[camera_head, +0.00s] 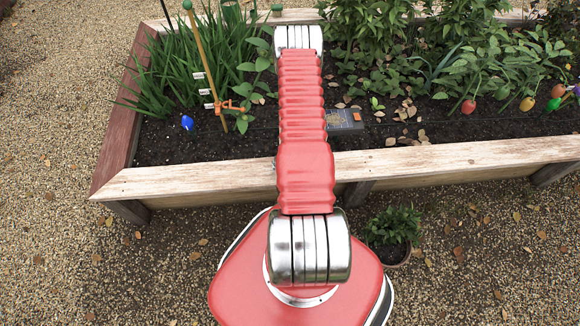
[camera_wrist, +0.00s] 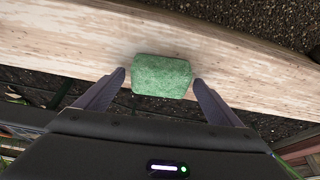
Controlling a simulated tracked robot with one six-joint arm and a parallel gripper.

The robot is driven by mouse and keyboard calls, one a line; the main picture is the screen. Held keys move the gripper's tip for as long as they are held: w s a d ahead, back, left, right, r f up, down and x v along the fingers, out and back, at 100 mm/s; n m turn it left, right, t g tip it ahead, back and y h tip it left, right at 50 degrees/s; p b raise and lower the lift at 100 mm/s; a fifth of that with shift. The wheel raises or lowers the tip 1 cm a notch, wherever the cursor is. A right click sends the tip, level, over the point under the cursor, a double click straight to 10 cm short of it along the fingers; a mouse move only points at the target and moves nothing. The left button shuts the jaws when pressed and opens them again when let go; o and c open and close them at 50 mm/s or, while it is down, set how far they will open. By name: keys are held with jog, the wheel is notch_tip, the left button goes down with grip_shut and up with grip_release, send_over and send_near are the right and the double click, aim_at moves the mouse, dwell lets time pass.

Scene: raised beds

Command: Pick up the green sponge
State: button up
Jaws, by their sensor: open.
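The green sponge (camera_wrist: 161,76) shows in the wrist view as a rounded block on a pale wooden board (camera_wrist: 60,32). My gripper (camera_wrist: 159,78) is open, with one dark fingertip just left of the sponge and one just right of it. The sponge lies between the tips in the picture. I see small gaps at its sides, but cannot tell how far above the board the tips are. In the head view I cannot make out the sponge, and my gripper is out of sight beyond my arm.
The raised bed's near board (camera_head: 440,158) crosses the head view. A wooden stake (camera_head: 205,65) with orange clips stands at left, near a blue object (camera_head: 187,122). A potted plant (camera_head: 393,232) stands on the gravel.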

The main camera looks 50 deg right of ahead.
jog(key=shift+c, duration=0.5)
jog(key=c, duration=1)
jog(key=shift+c, duration=0.2)
jog(key=shift+r, duration=0.15)
jog(key=shift+r, duration=4.85)
